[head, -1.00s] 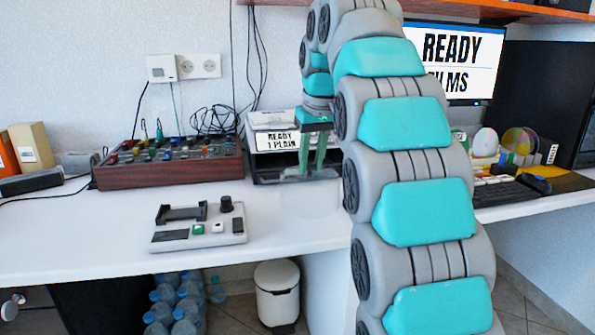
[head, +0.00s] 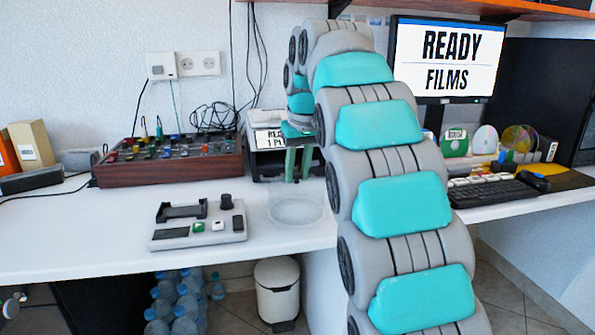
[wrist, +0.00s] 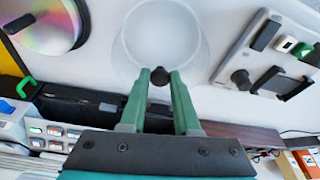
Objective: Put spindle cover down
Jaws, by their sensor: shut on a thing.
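The spindle cover (head: 297,212) is a clear, see-through round cover over the white desk, just in front of the printer-like machine. In the wrist view the cover (wrist: 162,35) shows as a pale ring with a dark knob. My gripper (head: 297,178) points down above it, and in the wrist view its green fingers (wrist: 160,76) are closed on the knob. I cannot tell whether the cover's rim touches the desk or hangs just above it.
A grey control unit (head: 198,228) lies left of the cover, with a wood-sided button console (head: 170,165) behind it. The machine (head: 268,160) stands close behind my gripper. Discs (head: 484,140) and a keyboard (head: 495,193) are to the right. The desk's front edge (head: 270,250) is near the cover.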

